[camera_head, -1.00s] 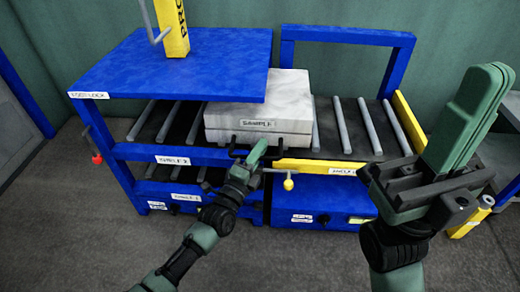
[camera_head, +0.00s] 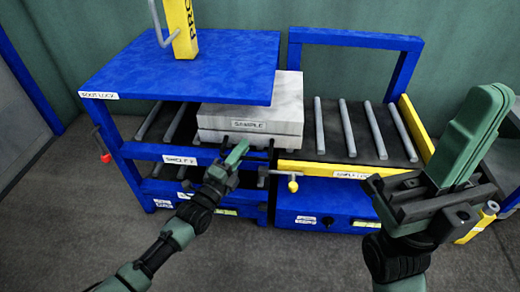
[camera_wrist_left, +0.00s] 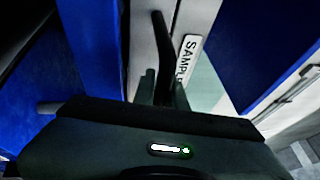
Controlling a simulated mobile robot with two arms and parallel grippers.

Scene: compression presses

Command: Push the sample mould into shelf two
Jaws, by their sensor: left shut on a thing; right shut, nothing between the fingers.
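The sample mould (camera_head: 288,92) is a pale grey slab with a SAMPLE label on its front. It sits on rollers, with its left part under the blue top plate and its right part out in the open. My left gripper (camera_head: 238,152) is at its front and shut on a dark handle bar of the mould, which also shows between the fingers in the left wrist view (camera_wrist_left: 163,45). Shelf two (camera_head: 180,160), labelled on its blue front rail, is the roller level under the top plate. My right gripper (camera_head: 487,100) is raised at the right, shut and empty.
The right roller bed (camera_head: 365,130) is clear beside the mould, with a yellow front rail (camera_head: 335,169) and a yellow knob. A yellow press column (camera_head: 181,28) stands on the blue top plate (camera_head: 180,66). A red-ended lever (camera_head: 104,157) is at the left post.

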